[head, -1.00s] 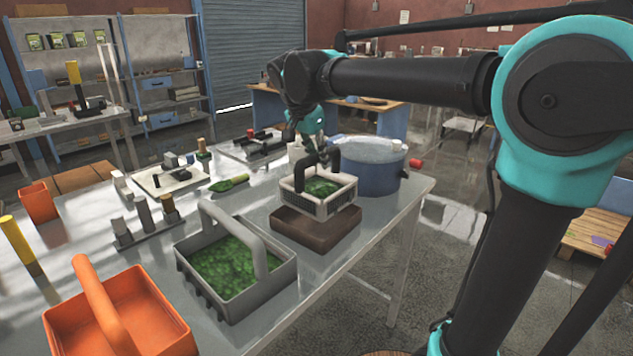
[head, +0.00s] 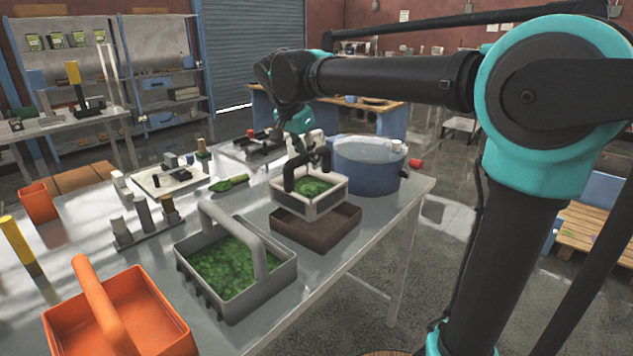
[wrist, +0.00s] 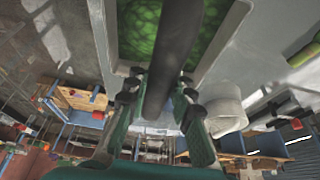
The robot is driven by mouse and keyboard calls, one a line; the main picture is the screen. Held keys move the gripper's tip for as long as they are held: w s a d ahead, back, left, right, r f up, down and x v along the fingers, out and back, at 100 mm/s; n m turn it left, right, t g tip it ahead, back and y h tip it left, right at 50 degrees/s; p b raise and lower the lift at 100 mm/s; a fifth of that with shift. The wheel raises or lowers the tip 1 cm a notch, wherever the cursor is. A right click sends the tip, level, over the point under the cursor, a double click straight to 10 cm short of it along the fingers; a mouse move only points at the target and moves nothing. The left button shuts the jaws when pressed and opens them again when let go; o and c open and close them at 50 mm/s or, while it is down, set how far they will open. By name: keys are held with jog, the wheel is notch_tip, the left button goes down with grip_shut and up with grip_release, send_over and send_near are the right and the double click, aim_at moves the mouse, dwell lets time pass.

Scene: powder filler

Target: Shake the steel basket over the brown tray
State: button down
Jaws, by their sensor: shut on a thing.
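The steel basket (head: 309,203) is a light, square basket with green material inside and a dark arched handle. My gripper (head: 308,153) is shut on the handle and holds the basket above the brown tray (head: 316,236). The basket hangs toward the tray's back left part, roughly level. In the wrist view the dark handle (wrist: 172,55) runs between my gripper's fingers (wrist: 160,95), with the green contents (wrist: 138,32) behind it. The basket hides part of the tray's inside; what shows of it is bare brown.
A grey carrier (head: 236,275) full of green material stands left of the tray. An orange carrier (head: 118,315) is at the front left. A blue pot (head: 367,172) stands close behind the tray. A green scoop (head: 229,183) lies left of the basket.

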jog(key=d, duration=0.6)
jog(key=a, duration=0.4)
